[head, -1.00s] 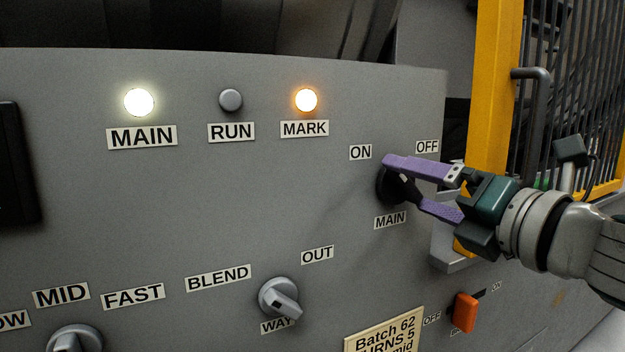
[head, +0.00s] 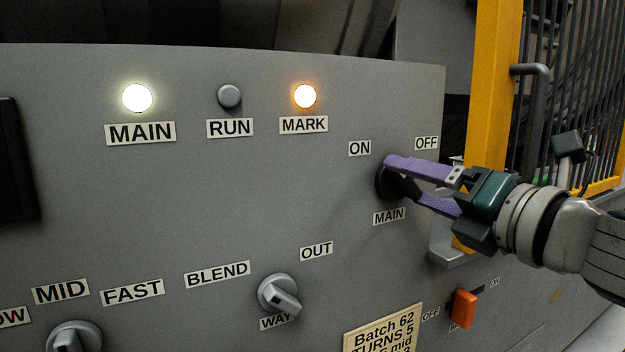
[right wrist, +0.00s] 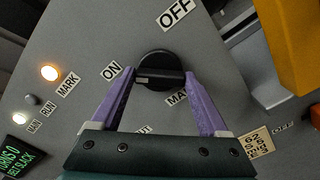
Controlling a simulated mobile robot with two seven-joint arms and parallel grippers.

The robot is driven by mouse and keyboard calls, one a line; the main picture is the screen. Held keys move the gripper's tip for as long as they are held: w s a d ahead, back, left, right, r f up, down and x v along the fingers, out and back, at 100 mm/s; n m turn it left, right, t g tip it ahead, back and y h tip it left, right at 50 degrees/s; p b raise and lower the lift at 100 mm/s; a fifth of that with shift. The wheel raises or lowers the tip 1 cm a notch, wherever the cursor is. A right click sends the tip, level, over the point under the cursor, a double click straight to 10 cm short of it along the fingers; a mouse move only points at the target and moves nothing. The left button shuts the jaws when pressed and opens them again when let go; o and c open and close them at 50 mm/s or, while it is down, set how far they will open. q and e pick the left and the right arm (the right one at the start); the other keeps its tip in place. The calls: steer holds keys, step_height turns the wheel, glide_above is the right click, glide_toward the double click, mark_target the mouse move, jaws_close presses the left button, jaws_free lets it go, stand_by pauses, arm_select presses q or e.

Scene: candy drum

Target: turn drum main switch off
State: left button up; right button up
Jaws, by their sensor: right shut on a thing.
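The black round MAIN switch (head: 384,184) is on the right part of the grey panel, between its ON and OFF labels and above its MAIN label. In the right wrist view the switch (right wrist: 160,66) has a raised bar, with a pale mark at its end toward ON. My right gripper (head: 402,180) has its purple fingers shut on the switch, one at each end of the bar in the right wrist view. The white MAIN lamp (head: 137,98) is lit. My left gripper is not in view.
The MARK lamp (head: 304,96) glows orange; the RUN lamp (head: 229,96) is dark. A grey knob (head: 280,295) and an orange switch (head: 464,309) sit lower on the panel. A yellow post (head: 492,90) and a barred guard stand right, close to my right arm.

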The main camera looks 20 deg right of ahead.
steer(key=shift+m, duration=0.4)
steer(key=m+p, duration=0.1)
steer(key=m, duration=0.2)
steer(key=shift+m, duration=0.3)
steer(key=m+p, duration=0.2)
steer(key=m, duration=0.2)
steer(key=shift+d+m, duration=0.1)
steer(key=shift+m, duration=0.2)
steer(key=m+p, duration=0.2)
steer(key=m, duration=0.3)
steer(key=shift+f, duration=0.1)
steer(key=m+p, duration=0.1)
steer(key=m, duration=0.2)
steer(key=shift+f+m, duration=0.1)
steer(key=shift+m, duration=0.4)
steer(key=o, duration=1.2)
